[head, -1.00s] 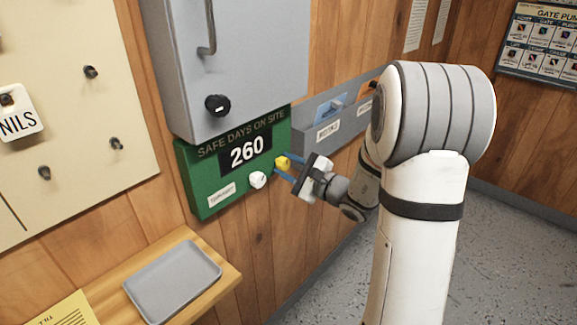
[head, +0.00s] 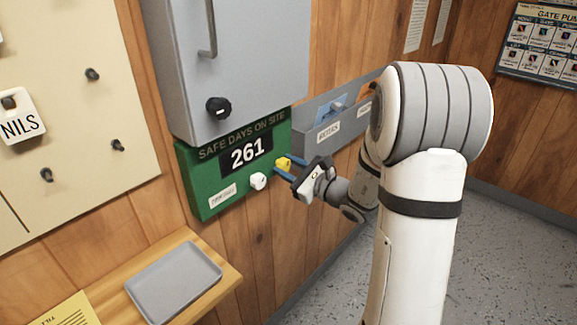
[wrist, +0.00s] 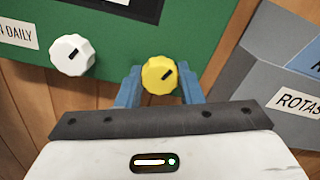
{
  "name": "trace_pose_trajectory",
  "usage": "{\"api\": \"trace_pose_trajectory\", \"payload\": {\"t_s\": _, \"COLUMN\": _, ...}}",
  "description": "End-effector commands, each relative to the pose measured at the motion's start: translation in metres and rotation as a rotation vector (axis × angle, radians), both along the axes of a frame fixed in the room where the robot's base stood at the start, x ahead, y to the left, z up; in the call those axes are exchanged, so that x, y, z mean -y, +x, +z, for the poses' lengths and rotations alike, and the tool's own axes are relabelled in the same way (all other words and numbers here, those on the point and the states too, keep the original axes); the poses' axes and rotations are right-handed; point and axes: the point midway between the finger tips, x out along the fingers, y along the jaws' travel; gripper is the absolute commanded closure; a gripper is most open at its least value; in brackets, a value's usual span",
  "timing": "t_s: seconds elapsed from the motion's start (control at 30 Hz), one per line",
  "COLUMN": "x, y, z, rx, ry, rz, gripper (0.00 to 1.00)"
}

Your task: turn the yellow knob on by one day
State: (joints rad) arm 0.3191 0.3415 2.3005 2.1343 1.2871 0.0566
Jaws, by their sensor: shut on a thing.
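The green "SAFE DAYS ON SITE" board (head: 215,170) hangs on the wood wall, and its black display (head: 247,153) reads 261. The yellow knob (head: 283,164) is at the board's lower right. It also shows in the wrist view (wrist: 159,75), its dark pointer mark toward the upper right. My gripper (head: 289,168) is shut on the yellow knob, with a blue finger on either side of it. The white knob (head: 258,181) is left of the yellow one; in the wrist view the white knob (wrist: 72,55) is clear of my fingers.
A grey cabinet (head: 250,60) with a black knob is directly above the board. A grey file rack (head: 312,147) is close on the right. A grey tray (head: 174,279) lies on the wooden shelf (head: 228,283) below.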

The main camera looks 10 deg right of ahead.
Motion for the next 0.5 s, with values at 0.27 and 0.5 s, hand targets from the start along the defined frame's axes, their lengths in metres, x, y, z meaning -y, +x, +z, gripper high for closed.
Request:
{"api": "trace_pose_trajectory", "payload": {"t_s": 0.27, "x": 0.0006, "y": 0.0001, "z": 0.0009, "rx": -0.085, "ry": 0.118, "rz": -0.001, "gripper": 0.89}}
{"api": "trace_pose_trajectory", "payload": {"t_s": 0.5, "x": 0.0008, "y": 0.0002, "z": 0.0007, "rx": -0.115, "ry": 0.16, "rz": -0.001, "gripper": 0.89}}
